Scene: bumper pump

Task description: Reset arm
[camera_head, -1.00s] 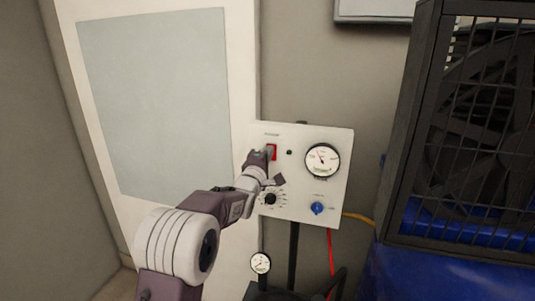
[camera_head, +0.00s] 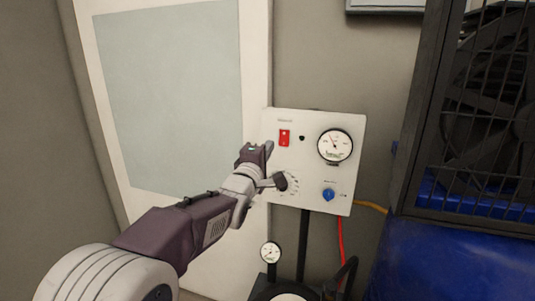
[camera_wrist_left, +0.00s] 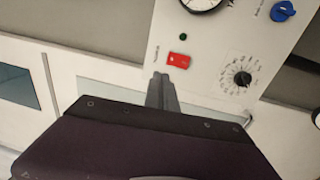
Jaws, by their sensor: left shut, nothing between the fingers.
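My left gripper (camera_head: 268,147) is shut and empty. In the head view it is in front of the left edge of a white control panel (camera_head: 312,165), beside and a little below a red switch (camera_head: 284,138). In the left wrist view the shut fingers (camera_wrist_left: 160,78) point toward the panel, just below the red switch (camera_wrist_left: 178,61), and look apart from it. A black dial knob (camera_wrist_left: 242,79) and a green indicator (camera_wrist_left: 183,37) also show there. The dial is partly hidden by my arm in the head view. My right gripper is not in view.
The panel also has a round gauge (camera_head: 334,146) and a blue knob (camera_head: 328,194). A second gauge (camera_head: 270,252) stands below. A black caged fan unit (camera_head: 480,110) with a blue base (camera_head: 440,265) is at the right. A white door (camera_head: 255,60) is behind the arm.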

